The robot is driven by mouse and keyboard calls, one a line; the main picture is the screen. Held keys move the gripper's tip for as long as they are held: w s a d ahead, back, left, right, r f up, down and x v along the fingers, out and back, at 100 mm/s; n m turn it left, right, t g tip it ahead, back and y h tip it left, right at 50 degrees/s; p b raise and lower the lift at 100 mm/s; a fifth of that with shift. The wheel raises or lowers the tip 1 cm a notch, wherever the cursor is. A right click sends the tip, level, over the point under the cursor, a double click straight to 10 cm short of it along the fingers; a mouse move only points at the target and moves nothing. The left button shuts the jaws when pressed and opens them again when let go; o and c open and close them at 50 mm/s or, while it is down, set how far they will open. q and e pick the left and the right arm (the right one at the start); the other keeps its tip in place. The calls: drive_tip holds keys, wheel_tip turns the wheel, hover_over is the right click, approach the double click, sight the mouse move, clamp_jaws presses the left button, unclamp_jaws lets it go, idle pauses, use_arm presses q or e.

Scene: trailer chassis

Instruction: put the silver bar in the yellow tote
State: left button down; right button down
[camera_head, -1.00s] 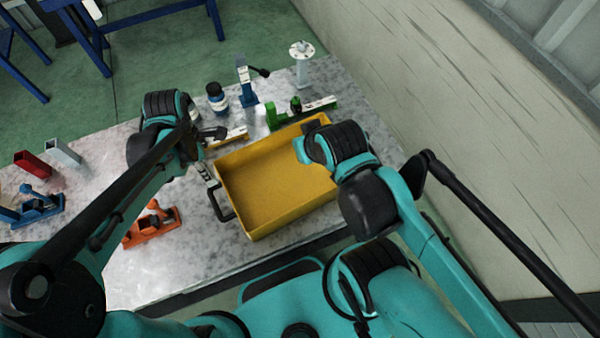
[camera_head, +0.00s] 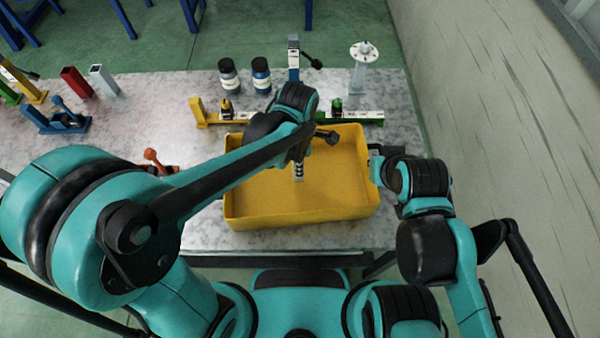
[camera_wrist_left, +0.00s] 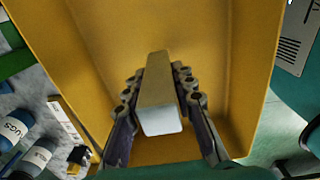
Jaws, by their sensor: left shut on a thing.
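The silver bar (camera_wrist_left: 160,95) is between the two fingers of my left gripper (camera_wrist_left: 160,112) in the left wrist view. Its pale end faces the camera and its long side reflects yellow. In the head view, my left gripper (camera_head: 298,172) points down over the inside of the yellow tote (camera_head: 255,212), shut on the bar. The bar is mostly hidden by the gripper there, and I cannot tell whether it touches the floor of the tote. My right gripper (camera_head: 376,165) is at the right wall of the tote; its fingers are too hidden to read.
At left are a blue fixture (camera_head: 58,120), a red block (camera_head: 75,83) and a grey block (camera_head: 104,80). A wall rises at right.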

use_arm(q)
drive_tip(key=shift+f+b, duration=0.6)
drive_tip(key=shift+f, duration=1.3)
drive_tip(key=shift+f, duration=0.15)
drive_tip(key=c, duration=1.3)
unclamp_jaws()
drive_tip(key=shift+o, duration=0.2)
